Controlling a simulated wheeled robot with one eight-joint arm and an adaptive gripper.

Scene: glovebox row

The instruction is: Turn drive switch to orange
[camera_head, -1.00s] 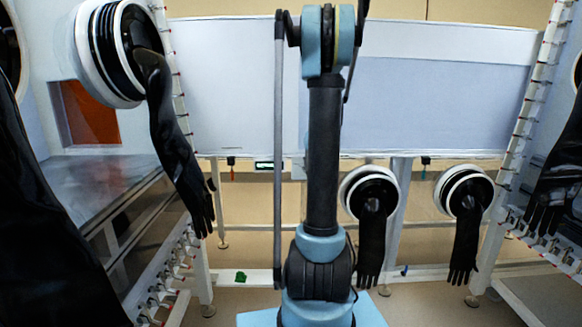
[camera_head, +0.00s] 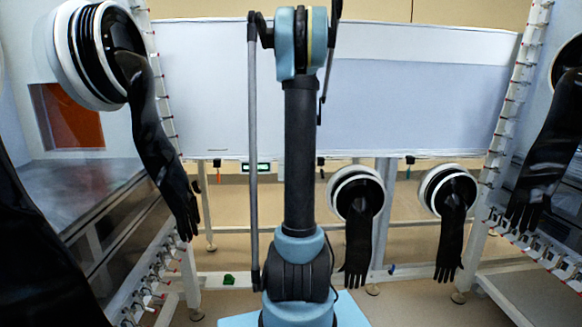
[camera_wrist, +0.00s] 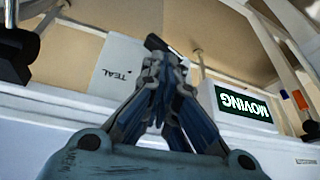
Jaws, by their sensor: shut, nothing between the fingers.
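In the wrist view my gripper (camera_wrist: 165,62) is shut and empty, its fingers meeting in the middle. A white plate (camera_wrist: 118,62) with the word TEAL is just beyond it, to the left. A small black part (camera_wrist: 155,42), possibly the switch knob, shows behind the fingertips; the fingers partly hide it, and I cannot tell whether they touch it. No orange label is readable on the plate. My gripper is not visible in the head view.
A green sign (camera_wrist: 243,104) reads MOVING, upside down in the wrist view. In the head view black gloves (camera_head: 358,245) hang from ports, with a metal bench (camera_head: 85,185) at left.

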